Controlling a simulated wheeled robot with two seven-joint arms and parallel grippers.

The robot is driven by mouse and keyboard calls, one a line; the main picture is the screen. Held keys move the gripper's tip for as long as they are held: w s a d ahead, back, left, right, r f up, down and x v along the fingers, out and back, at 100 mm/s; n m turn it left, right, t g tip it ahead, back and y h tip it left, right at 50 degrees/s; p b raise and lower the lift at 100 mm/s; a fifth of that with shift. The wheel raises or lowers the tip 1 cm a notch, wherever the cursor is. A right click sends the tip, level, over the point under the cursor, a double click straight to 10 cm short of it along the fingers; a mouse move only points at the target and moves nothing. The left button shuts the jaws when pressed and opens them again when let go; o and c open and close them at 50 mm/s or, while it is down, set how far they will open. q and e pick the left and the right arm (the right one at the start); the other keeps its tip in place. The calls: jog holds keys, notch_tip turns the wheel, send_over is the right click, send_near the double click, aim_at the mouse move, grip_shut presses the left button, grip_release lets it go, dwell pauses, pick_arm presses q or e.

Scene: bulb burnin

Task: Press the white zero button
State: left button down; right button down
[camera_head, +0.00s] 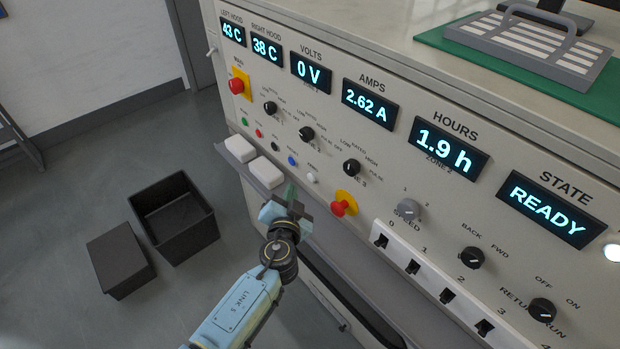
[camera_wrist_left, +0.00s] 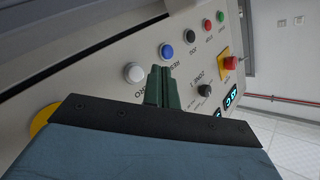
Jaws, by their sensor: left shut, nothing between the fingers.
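The white zero button (camera_head: 312,178) is on the sloped panel, right of the blue button (camera_head: 292,160) and up-left of the lower red knob. In the left wrist view the white button (camera_wrist_left: 133,72) is just left of the shut fingertips, with the blue button (camera_wrist_left: 166,51) above them. My left gripper (camera_head: 290,190) is in front of the panel, below and left of the white button. It is shut and empty; its green fingers (camera_wrist_left: 161,84) look apart from the white button, though the exact gap to the panel cannot be told. My right gripper is not in view.
A red knob on a yellow base (camera_head: 344,204) is right of the white button. Two white blocks (camera_head: 266,172) sit on a ledge left of the gripper. Black rotary knobs (camera_head: 351,167) stick out above. Black bins (camera_head: 176,214) stand on the floor. The state display (camera_head: 549,209) reads READY.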

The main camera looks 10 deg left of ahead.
aim_at(312, 177)
pick_arm(q)
jog(key=shift+w+d+f+b, duration=0.15)
jog(key=shift+w+d+b, duration=0.25)
jog(key=shift+w, duration=0.1)
jog(key=shift+w+d, duration=0.35)
jog(key=shift+w, duration=0.1)
jog(key=shift+w+d, duration=0.15)
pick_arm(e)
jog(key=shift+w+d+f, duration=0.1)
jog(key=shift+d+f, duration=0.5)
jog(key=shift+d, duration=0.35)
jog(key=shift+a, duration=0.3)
pick_arm(q)
jog(key=shift+b, duration=0.3)
jog(key=shift+w+d+b, duration=0.25)
jog(key=shift+w+b, duration=0.05)
jog(key=shift+b, duration=0.05)
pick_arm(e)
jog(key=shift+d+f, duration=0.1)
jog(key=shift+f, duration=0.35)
